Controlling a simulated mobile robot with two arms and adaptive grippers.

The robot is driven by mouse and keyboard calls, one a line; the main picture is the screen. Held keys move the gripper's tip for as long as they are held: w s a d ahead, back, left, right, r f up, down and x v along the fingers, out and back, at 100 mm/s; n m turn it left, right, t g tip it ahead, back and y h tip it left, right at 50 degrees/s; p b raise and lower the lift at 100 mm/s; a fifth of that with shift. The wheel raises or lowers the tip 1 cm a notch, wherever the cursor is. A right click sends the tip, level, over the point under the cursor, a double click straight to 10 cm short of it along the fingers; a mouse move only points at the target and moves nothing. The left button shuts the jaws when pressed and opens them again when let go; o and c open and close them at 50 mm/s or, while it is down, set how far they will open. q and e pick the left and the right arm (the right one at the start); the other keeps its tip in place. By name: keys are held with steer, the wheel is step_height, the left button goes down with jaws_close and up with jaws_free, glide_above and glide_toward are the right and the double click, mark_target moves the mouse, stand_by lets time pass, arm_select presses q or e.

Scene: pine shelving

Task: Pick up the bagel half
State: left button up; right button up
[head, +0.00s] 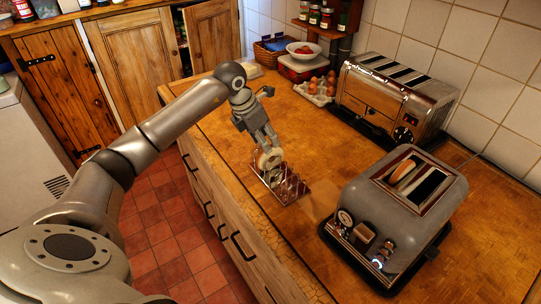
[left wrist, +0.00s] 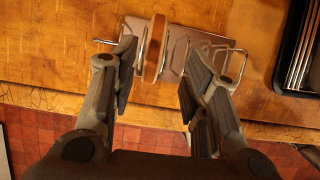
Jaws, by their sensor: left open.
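A bagel half (head: 271,158) stands upright in a metal toast rack (head: 290,190) near the front edge of the wooden counter. In the left wrist view the bagel half (left wrist: 154,48) is seen edge-on, nearer the left finger. My left gripper (head: 264,145) points down just above the rack at the bagel half. In the left wrist view its fingers (left wrist: 156,78) are spread to either side of the bagel half, with a gap visible on the right. Another bread or bagel piece (head: 404,176) sits in a slot of the grey toaster (head: 390,215). My right gripper is not seen.
A long chrome toaster (head: 390,95) stands by the tiled wall. Eggs in a carton (head: 316,92), a white bowl (head: 303,48) and a basket (head: 272,50) are farther back. The counter left of the rack is clear.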

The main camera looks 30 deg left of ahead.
mark_target(270, 158)
arm_select(q)
steer(key=shift+w+f+p, duration=0.3)
steer(key=shift+f, duration=0.15)
steer(key=p+x, duration=0.1)
steer(key=x, duration=0.3)
steer(key=shift+w+a+p, duration=0.2)
steer(key=shift+p, duration=0.2)
steer(key=shift+w+f, duration=0.1)
steer(key=shift+f, duration=0.15)
jaws_close()
